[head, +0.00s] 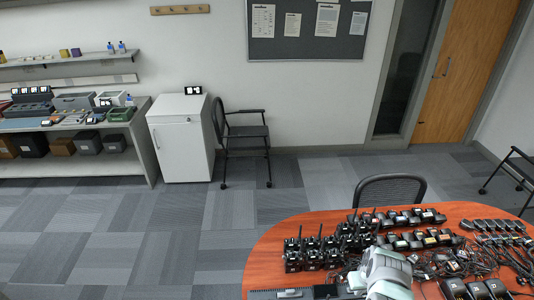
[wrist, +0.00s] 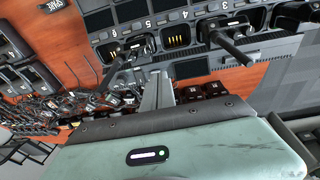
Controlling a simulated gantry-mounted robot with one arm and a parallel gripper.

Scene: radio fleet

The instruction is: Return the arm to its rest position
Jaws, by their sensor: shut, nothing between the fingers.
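My gripper (wrist: 158,78) shows in the wrist view, its narrow grey fingers together with nothing held between them. Its pale body fills the bottom of that view. The fingers point toward a dark charger bank (wrist: 180,45) with numbered slots, where black radios stand in some slots and others are empty. I cannot tell whether the fingertips touch anything. In the head view my pale arm (head: 386,270) is over the front of the orange-brown table (head: 262,262); the fingers are not clear there.
Several black radios (head: 320,248) stand on the table left of the arm. Chargers and tangled cables (head: 450,262) cover its right side. A mesh-backed chair (head: 390,188) is behind the table. A white cabinet (head: 182,145) and a workbench (head: 75,128) stand at the back left, beyond open floor.

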